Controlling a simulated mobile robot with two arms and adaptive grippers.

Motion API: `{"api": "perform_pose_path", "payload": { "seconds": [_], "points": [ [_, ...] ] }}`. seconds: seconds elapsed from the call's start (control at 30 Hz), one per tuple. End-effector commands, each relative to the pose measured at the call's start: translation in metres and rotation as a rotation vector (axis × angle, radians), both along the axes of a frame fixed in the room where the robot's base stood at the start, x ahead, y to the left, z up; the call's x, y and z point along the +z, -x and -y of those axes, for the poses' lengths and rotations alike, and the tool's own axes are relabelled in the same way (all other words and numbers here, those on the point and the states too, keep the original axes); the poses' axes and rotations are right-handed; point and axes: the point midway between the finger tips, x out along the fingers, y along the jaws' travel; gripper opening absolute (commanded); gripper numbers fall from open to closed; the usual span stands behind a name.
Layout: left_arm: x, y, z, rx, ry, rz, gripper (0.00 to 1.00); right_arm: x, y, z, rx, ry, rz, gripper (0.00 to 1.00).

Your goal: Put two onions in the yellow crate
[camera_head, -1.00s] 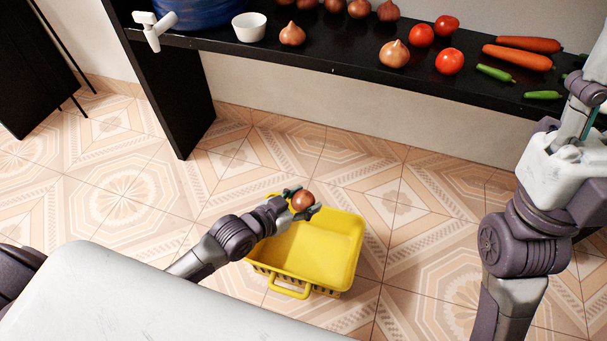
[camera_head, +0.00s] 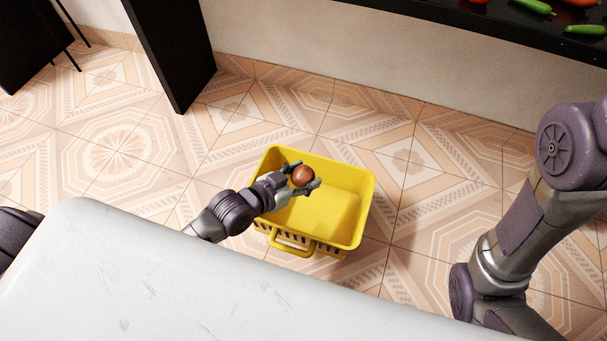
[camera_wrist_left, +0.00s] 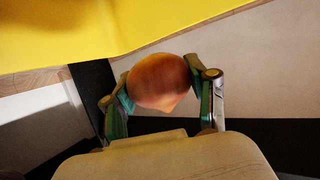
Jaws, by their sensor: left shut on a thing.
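A brown onion (camera_head: 303,175) is held between the fingers of my left gripper (camera_head: 301,181). In the head view the gripper and onion show over the left part of the yellow crate (camera_head: 366,205); the height above it is hard to tell. The visible part of the crate's inside looks empty. In the left wrist view the onion (camera_wrist_left: 158,82) sits between both fingers of the left gripper (camera_wrist_left: 163,92), with the yellow crate (camera_wrist_left: 60,30) filling the top left. My right arm shows at the right of the head view, but its gripper is out of frame.
The crate stands on a tiled floor (camera_head: 105,165) with free room around it. A black shelf (camera_head: 450,15) carries green peppers (camera_head: 585,30) at the top right. A black upright panel (camera_head: 172,50) stands at the upper left.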

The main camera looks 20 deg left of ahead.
Motion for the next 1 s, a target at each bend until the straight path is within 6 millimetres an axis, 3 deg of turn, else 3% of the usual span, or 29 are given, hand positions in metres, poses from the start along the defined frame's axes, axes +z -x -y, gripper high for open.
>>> {"api": "perform_pose_path", "payload": {
  "seconds": [0.2, 0.23, 0.4, 0.77, 1.0],
  "points": [
    [0.001, 0.0, 0.0, 0.0, 0.0, 0.001, 0.2, 0.001, 0.0, 0.0, 0.0, 0.0, 0.0, 0.4],
    [0.001, 0.0, 0.0, 0.0, 0.0, 0.001, 0.6, 0.001, 0.0, 0.0, 0.0, 0.0, 0.0, 0.4],
    [0.001, 0.0, 0.0, 0.0, 0.0, 0.001, 0.86, 0.001, 0.0, 0.0, 0.0, 0.0, 0.0, 0.4],
    [0.001, 0.002, -0.001, 0.0, 0.0, -0.001, 0.86, 0.0, 0.0, 0.0, 0.0, 0.0, 0.0, 0.4],
    [0.015, 0.033, -0.019, 0.0, -0.002, -0.002, 0.86, 0.0, 0.0, 0.0, 0.0, 0.0, 0.0, 0.4]
  ]
}}
